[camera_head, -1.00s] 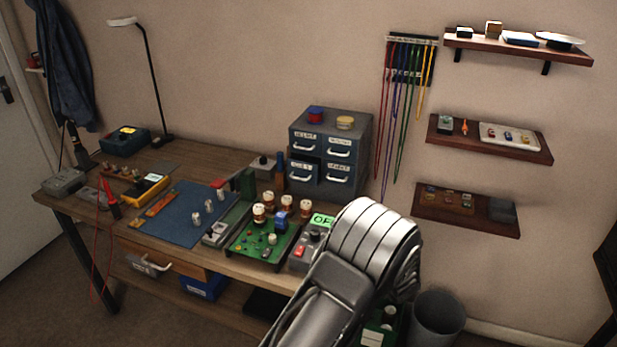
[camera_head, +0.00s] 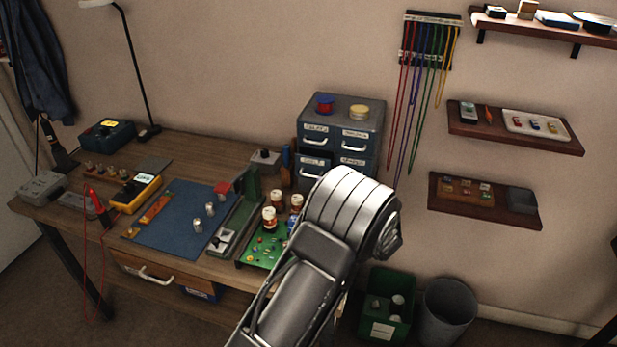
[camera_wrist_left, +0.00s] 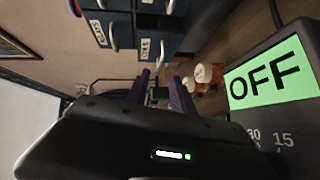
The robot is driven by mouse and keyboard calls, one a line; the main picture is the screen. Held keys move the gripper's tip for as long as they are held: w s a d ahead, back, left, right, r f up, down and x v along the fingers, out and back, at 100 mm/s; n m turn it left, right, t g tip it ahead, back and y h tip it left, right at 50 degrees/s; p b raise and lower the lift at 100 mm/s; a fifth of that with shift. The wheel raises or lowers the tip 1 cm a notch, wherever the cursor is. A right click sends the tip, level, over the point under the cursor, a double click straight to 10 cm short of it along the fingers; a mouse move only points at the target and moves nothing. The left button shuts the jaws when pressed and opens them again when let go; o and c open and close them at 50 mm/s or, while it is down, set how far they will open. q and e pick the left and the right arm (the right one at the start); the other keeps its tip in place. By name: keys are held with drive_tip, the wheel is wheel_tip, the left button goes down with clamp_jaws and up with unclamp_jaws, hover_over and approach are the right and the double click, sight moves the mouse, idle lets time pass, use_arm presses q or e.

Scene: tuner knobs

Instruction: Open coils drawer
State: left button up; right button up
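The grey cabinet (camera_head: 368,112) with blue drawers stands at the back right of the bench. The label of its lower-left drawer (camera_head: 311,161) is hard to read in the head view. In the left wrist view, turned sideways, this coils drawer (camera_wrist_left: 147,30) seems to stand out past the drawer above it (camera_wrist_left: 98,30). Its pale handle (camera_wrist_left: 163,50) faces my gripper. My left gripper (camera_wrist_left: 161,88) is open, its two dark purple fingers apart and short of the handle, with nothing seen held. In the head view my arm hides this gripper. My right gripper is not in view.
Jars (camera_head: 270,218) and a green circuit board (camera_head: 262,250) lie near my arm. A box with a green OFF display (camera_wrist_left: 268,82) is very close in the wrist view. A blue mat (camera_head: 170,225) lies left. A green bin (camera_head: 385,305) stands on the floor.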

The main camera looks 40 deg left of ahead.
sight(309, 176)
use_arm(q)
drive_tip(key=p+x, duration=0.1)
drive_tip(key=x, duration=0.7)
drive_tip(key=shift+w+p, duration=0.25)
drive_tip(key=shift+p, duration=0.15)
drive_tip(key=shift+d, duration=0.15)
drive_tip(key=shift+c, duration=0.4)
clamp_jaws()
idle(0.4)
